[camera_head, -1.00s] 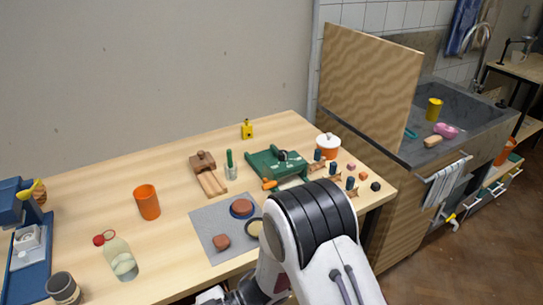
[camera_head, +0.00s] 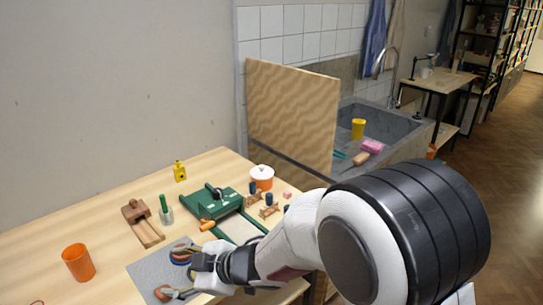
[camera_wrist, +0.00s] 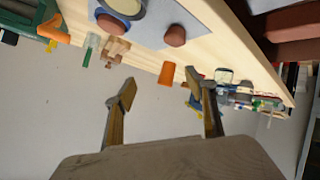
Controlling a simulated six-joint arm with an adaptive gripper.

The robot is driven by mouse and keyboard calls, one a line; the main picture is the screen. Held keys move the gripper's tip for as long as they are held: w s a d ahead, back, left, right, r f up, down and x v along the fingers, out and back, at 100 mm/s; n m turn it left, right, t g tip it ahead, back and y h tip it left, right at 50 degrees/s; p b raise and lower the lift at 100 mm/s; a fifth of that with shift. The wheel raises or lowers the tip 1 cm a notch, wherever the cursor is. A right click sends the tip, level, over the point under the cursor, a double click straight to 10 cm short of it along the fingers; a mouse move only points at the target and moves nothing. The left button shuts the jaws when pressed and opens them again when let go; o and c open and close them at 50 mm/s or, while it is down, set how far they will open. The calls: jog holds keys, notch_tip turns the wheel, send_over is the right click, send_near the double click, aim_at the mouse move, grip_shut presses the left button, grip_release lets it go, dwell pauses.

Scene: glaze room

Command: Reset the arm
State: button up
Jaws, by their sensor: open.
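My gripper (camera_head: 180,272) is in front of the grey mat (camera_head: 140,268) in the head view, its two fingers spread with nothing between them. In the wrist view my gripper (camera_wrist: 159,84) also shows two parted, empty fingers, with the pale wall behind them. One reddish clay lump (camera_head: 161,293) shows beside the lower finger in the head view. The gripper partly hides the mat and the round pieces on it. I cannot tell its exact height above the mat.
On the table stand an orange cup (camera_head: 78,263), a wooden tool (camera_head: 142,222), a green press (camera_head: 216,203), a yellow bottle (camera_head: 180,171) and a white-lidded orange pot (camera_head: 261,177). A wooden board (camera_head: 290,115) rises beside the sink (camera_head: 385,125).

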jog(key=w+d+r+m+t+h, duration=0.2)
jog(key=d+r+m, duration=0.15)
jog(key=d, duration=0.45)
jog(key=w+d+r+m+t+h, duration=0.2)
jog(key=d+r+h, duration=0.15)
jog(key=d, duration=0.35)
jog(key=w+d+r+m+t+h, duration=0.2)
jog(key=d+r+m, duration=0.15)
jog(key=d, duration=0.45)
jog(key=s+d+r+m+h, duration=0.35)
jog(key=s+d, duration=0.35)
jog(key=d, duration=0.5)
jog(key=s+d+f+m+g, duration=0.1)
jog(key=s+d+m+g, duration=0.1)
jog(key=s, duration=0.8)
jog(key=s+d+f+m+g, duration=0.2)
jog(key=s+m, duration=0.3)
jog(key=s, duration=0.5)
jog(key=shift+s+d+g, duration=0.3)
jog(key=shift+s+d, duration=0.1)
jog(key=shift+d, duration=0.3)
